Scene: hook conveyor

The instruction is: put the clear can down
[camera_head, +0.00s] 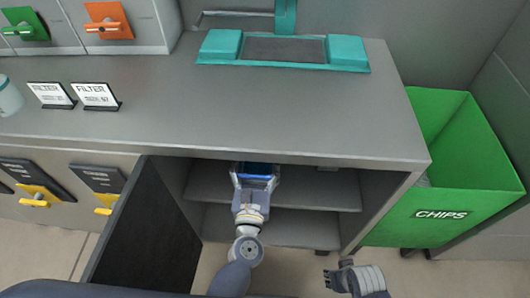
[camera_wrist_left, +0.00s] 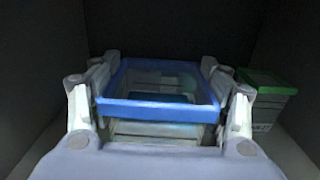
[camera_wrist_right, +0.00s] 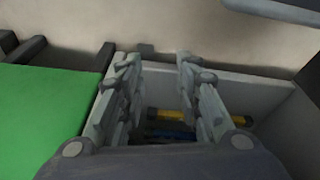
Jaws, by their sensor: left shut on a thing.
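The clear can (camera_wrist_left: 158,128) has a blue rim and sits between the fingers of my left gripper (camera_wrist_left: 158,78) in the left wrist view. My left gripper (camera_head: 256,176) is shut on it and reaches into the open cabinet under the counter. Only a strip of the clear can's blue rim (camera_head: 260,167) shows in the head view. I cannot tell whether its base touches the shelf. My right gripper (camera_head: 327,281) is low at the bottom of the head view. Its fingers (camera_wrist_right: 158,62) are apart and empty in the right wrist view.
A green-lidded box (camera_wrist_left: 266,90) stands to the right inside the cabinet. The cabinet has an upper shelf (camera_head: 315,194) and a lower shelf (camera_head: 300,230). Its dark door (camera_head: 145,235) hangs open at the left. A green CHIPS bin (camera_head: 465,165) stands to the right.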

